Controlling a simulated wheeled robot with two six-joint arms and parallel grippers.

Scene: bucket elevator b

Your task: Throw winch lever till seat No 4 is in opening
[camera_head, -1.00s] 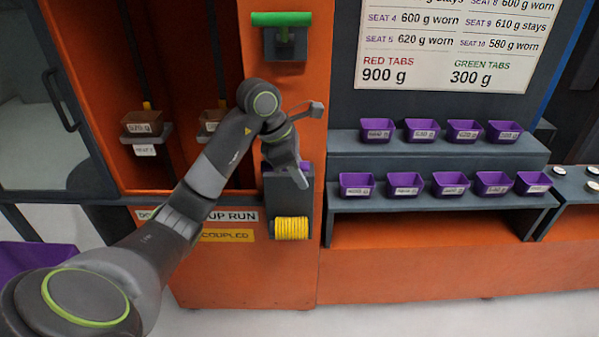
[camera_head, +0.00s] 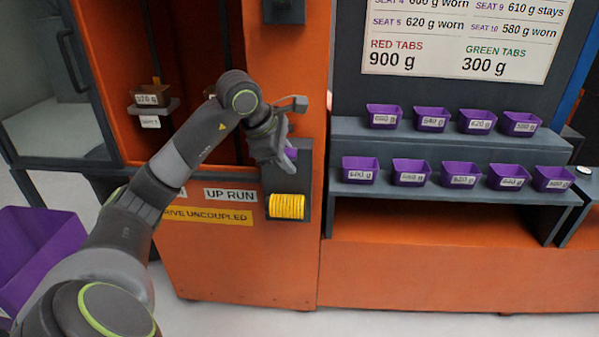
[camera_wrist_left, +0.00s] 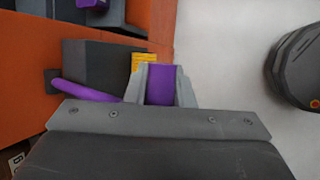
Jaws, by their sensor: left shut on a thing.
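My left gripper (camera_head: 283,156) is at the dark winch box (camera_head: 306,163) on the orange post. It is shut on the purple winch lever, which is mostly hidden behind the fingers in the head view. In the left wrist view the purple grip (camera_wrist_left: 160,86) sits between the two fingers, and a purple rod (camera_wrist_left: 85,92) shows to their left. The yellow winch drum (camera_head: 287,206) is just below the gripper. In the left shaft a brown bucket (camera_head: 146,98) sits on a grey seat (camera_head: 153,109); its tag is too small to read surely. My right gripper is out of view.
Purple weight bins (camera_head: 478,121) stand on a two-step grey shelf (camera_head: 345,135) to the right. A weight chart (camera_head: 455,45) hangs above. A large purple bin (camera_head: 35,250) is at lower left. My left arm covers part of the second shaft opening.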

